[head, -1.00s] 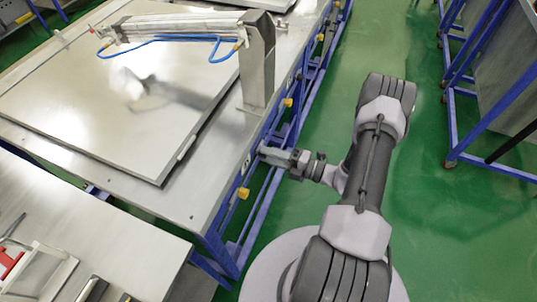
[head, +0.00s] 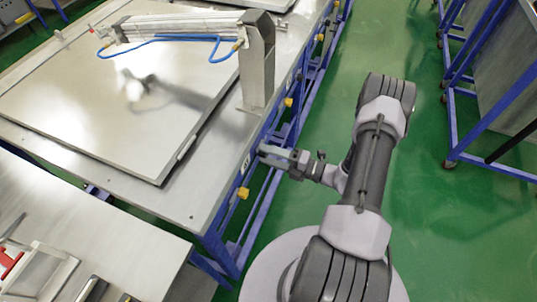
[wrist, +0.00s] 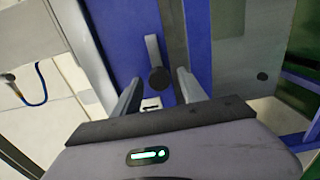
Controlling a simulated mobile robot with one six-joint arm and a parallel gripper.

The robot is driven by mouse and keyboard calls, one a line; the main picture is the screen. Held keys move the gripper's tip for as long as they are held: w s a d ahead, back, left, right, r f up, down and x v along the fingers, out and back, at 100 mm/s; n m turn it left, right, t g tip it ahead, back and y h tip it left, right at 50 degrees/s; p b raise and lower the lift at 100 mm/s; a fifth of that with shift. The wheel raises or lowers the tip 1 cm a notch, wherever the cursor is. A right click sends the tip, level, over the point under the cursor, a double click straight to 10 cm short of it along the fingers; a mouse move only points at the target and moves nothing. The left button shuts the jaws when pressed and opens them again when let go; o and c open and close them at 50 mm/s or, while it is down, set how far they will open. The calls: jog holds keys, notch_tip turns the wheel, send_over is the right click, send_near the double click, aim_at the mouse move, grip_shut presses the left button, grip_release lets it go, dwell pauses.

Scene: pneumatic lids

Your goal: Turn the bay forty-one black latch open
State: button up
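In the wrist view, a latch with a round black knob (wrist: 159,81) and a grey lever (wrist: 153,50) sits on a blue frame post (wrist: 135,35). The lever points toward the top of the picture, away from the knob. My gripper (wrist: 157,83) is open, one finger on either side of the knob, with visible gaps. No contact shows. In the head view my gripper (head: 268,154) is at the blue side rail of the metal table, and the latch is not discernible there. A small white label with an arrow (wrist: 151,105) lies below the knob. No bay number is readable.
A metal table (head: 185,205) bears a large flat lid (head: 90,85) and a cylinder on an upright bracket (head: 257,65). Yellow knobs (head: 243,193) stick out from the rail. A blue rack (head: 480,90) stands right. Green floor (head: 430,210) between is clear.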

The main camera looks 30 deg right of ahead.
jog(key=shift+s+d, duration=0.1)
jog(key=p+v, duration=0.2)
jog(key=v, duration=1.5)
jog(key=shift+p, duration=0.4)
